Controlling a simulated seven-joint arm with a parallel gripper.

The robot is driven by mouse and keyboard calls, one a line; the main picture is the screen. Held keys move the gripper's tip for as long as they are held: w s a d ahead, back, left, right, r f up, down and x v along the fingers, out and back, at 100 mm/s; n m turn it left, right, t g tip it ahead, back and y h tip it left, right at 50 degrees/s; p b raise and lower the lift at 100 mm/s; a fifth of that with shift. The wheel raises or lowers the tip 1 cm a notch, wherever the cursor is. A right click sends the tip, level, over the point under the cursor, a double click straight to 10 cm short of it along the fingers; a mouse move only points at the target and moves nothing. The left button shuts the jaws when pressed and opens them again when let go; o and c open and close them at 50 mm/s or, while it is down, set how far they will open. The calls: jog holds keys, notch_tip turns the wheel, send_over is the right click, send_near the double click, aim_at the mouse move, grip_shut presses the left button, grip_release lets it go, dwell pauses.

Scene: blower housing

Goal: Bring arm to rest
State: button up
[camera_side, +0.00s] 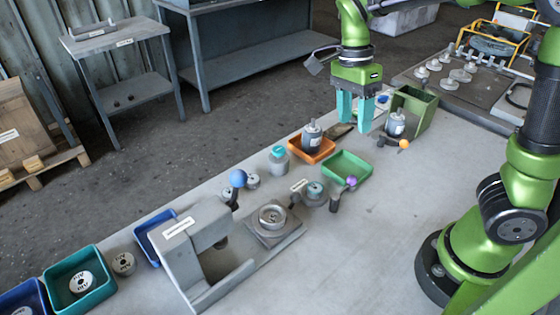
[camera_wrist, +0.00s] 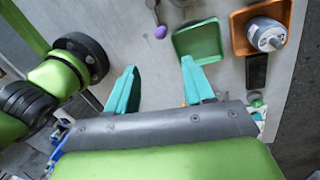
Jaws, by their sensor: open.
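My gripper (camera_side: 357,112) hangs above the far end of the workbench, with its two teal fingers pointing down and apart. In the wrist view my gripper (camera_wrist: 160,85) is open, and nothing is between the fingers. The blower housing (camera_side: 271,217), a round metal part, sits in a grey fixture near the middle of the bench, well away from my gripper. My gripper is between the orange tray (camera_side: 325,147) and a green bin (camera_side: 418,112).
A green tray (camera_side: 347,168) lies below the orange tray, which holds a motor (camera_side: 311,134). A grey press-like stand (camera_side: 185,262) stands at the front left, near a teal tray (camera_side: 98,292). A board with several parts (camera_side: 455,78) is at the back right.

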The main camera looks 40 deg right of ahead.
jog(key=shift+w+r, duration=0.2)
jog(key=shift+r, duration=0.8)
